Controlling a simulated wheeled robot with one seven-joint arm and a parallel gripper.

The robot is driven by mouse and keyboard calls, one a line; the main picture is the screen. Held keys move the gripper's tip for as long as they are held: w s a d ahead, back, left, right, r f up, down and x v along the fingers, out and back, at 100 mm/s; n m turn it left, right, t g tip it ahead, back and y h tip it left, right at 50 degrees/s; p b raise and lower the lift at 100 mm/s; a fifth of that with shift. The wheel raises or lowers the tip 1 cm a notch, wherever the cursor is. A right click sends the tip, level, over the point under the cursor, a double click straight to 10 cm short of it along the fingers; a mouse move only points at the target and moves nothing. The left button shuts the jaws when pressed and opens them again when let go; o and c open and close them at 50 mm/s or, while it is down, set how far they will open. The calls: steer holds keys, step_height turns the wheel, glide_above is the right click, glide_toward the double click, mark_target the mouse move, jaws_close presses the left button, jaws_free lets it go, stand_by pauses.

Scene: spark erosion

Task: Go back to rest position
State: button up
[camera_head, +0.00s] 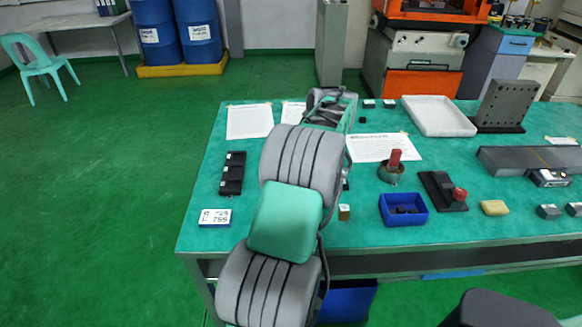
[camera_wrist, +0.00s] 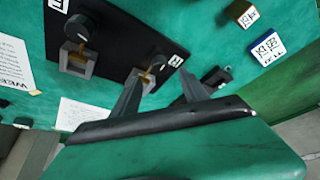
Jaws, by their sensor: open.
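My gripper (camera_wrist: 161,73) is open in the wrist view, its two dark fingers apart with nothing between them. Behind the fingertips is a black plate (camera_wrist: 115,50) bearing two black knobs, each by a grey bracket with a brass-coloured piece. Whether the fingers touch the plate I cannot tell. In the head view my arm reaches out over the green table (camera_head: 290,230) toward its far side. The fingers cannot be made out there, and the arm hides part of the table behind it.
Two labelled blocks (camera_wrist: 267,47) show in the wrist view. Open floor lies left.

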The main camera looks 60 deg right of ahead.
steer(key=shift+v, duration=1.2)
steer(key=shift+w, duration=0.15)
